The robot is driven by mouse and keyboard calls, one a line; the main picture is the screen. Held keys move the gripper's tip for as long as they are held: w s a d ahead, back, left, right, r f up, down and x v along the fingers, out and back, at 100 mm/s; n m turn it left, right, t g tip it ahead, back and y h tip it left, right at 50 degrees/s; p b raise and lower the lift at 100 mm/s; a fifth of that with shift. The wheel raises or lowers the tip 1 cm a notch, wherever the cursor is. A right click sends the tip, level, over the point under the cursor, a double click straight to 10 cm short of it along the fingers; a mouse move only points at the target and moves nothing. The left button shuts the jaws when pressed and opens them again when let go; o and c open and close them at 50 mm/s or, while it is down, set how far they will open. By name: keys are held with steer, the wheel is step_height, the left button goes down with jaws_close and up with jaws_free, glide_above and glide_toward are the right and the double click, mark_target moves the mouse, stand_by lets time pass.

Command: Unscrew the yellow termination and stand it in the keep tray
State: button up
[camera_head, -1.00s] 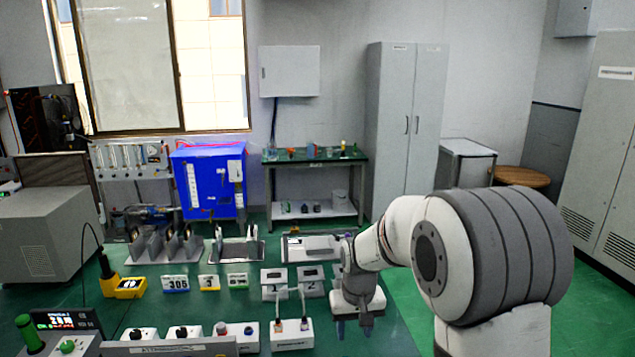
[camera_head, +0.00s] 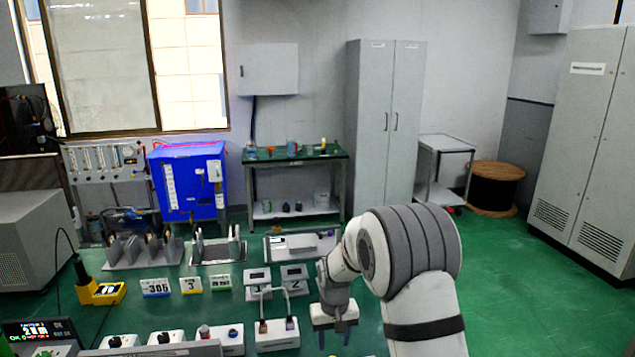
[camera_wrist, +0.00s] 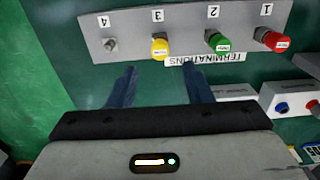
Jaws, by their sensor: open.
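In the wrist view the yellow termination (camera_wrist: 160,48) sits on a grey panel (camera_wrist: 135,32) at the position marked 3. My gripper (camera_wrist: 162,84) is open and empty. Its two blue fingers point toward the panel, with the yellow termination ahead of the gap and apart from both fingers. In the head view my gripper (camera_head: 337,336) hangs fingers-down near the bottom edge, with a sliver of yellow just below it. I cannot identify the keep tray for certain in either view.
A green termination (camera_wrist: 218,43) and a red one (camera_wrist: 268,40) stand right of the yellow one. A bare metal connector (camera_wrist: 111,44) is at position 4. White switch boxes (camera_head: 275,335) stand left of my gripper, and meters (camera_head: 295,279) behind it.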

step_height(320, 180, down, 9)
steer(key=b, duration=0.5)
steer(key=shift+b, duration=0.3)
stand_by(1.1)
jaws_close()
stand_by(0.4)
steer(key=shift+r, duration=0.15)
steer(key=shift+r+p, duration=1.55)
steer(key=shift+r, duration=1.4)
